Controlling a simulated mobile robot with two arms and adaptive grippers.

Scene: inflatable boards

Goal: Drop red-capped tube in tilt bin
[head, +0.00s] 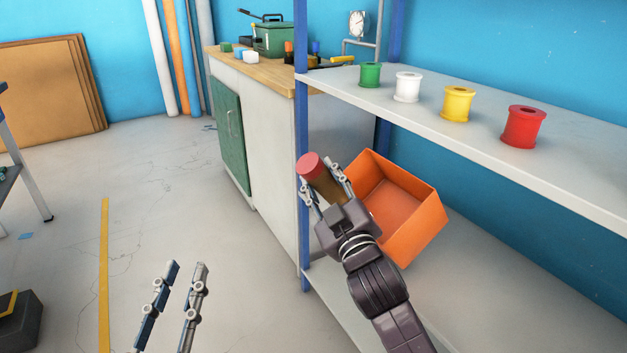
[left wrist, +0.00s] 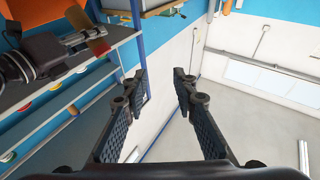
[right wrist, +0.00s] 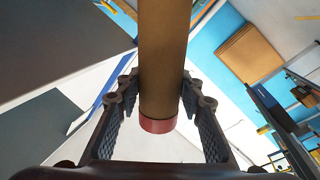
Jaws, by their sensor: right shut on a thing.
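The red-capped tube (head: 322,179) is a brown cylinder with a red cap at its upper left end in the head view. My right gripper (head: 325,184) is shut on it and holds it tilted, beside the left side of the orange tilt bin (head: 420,228). In the right wrist view the tube (right wrist: 163,65) runs between the two fingers of the right gripper (right wrist: 158,85), with its red end toward the camera. The bin stands tilted on the lower shelf, and its visible inside is empty. My left gripper (head: 188,268) is open and empty over the floor; its spread fingers also show in the left wrist view (left wrist: 160,85).
The upper shelf (head: 470,135) bears green, white, yellow and red spools (head: 523,127). A blue shelf post (head: 302,180) stands just left of the right gripper. A workbench (head: 265,150) stands behind. The floor at left is mostly clear.

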